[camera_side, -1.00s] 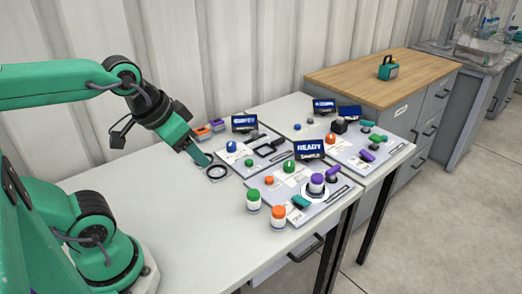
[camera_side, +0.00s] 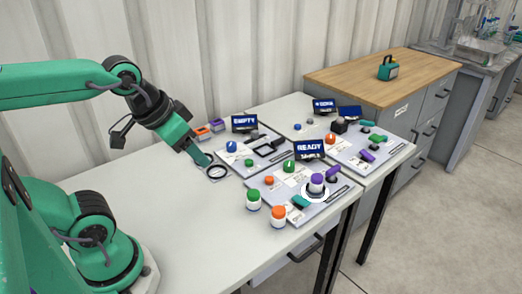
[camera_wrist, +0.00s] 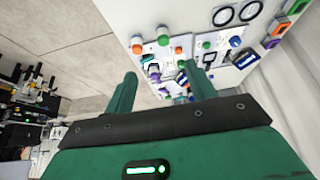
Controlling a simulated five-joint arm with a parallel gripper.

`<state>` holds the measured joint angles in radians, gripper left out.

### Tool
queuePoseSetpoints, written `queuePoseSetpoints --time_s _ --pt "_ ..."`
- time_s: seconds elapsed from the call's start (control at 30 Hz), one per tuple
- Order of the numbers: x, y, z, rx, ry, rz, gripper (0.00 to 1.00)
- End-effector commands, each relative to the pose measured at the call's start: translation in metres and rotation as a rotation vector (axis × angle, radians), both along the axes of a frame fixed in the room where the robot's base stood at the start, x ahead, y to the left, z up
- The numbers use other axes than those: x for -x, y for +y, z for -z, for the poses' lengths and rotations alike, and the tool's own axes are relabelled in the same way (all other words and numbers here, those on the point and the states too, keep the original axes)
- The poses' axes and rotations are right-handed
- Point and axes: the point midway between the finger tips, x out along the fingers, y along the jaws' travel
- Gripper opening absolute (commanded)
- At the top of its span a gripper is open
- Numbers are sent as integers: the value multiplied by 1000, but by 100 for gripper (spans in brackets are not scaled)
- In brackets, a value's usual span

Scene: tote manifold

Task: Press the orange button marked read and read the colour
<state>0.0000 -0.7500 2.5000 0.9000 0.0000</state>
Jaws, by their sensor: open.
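An orange button (camera_side: 269,180) sits on the front panel (camera_side: 285,214) beside a green button (camera_side: 277,196). Another orange knob (camera_side: 330,139) is on the right-hand panel. The button labels are too small to read. The front panel's display (camera_side: 309,148) shows READY, and the back left display (camera_side: 244,121) shows EMPTY. My gripper (camera_side: 203,159) is open and empty, pointing down near the black ring (camera_side: 216,171), left of the panels and apart from the orange button. In the wrist view, my open fingers (camera_wrist: 163,85) have the panels beyond them.
A white-and-green jar (camera_side: 253,201) and a white-and-orange jar (camera_side: 278,216) stand at the table's front edge. Orange and purple blocks (camera_side: 210,128) lie by the wall. The left of the table is clear.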

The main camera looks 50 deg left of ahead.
Motion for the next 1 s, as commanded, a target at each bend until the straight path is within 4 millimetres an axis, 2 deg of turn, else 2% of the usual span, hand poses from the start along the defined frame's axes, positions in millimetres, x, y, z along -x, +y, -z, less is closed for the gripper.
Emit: queuePoseSetpoints --time_s 0.2,0.27,0.5,1.0 --pt "0 0 0 0 0 0 56" --pt "0 0 0 0 0 0 46" --pt "0 0 0 0 0 0 0" --pt "0 0 0 0 0 0 0"
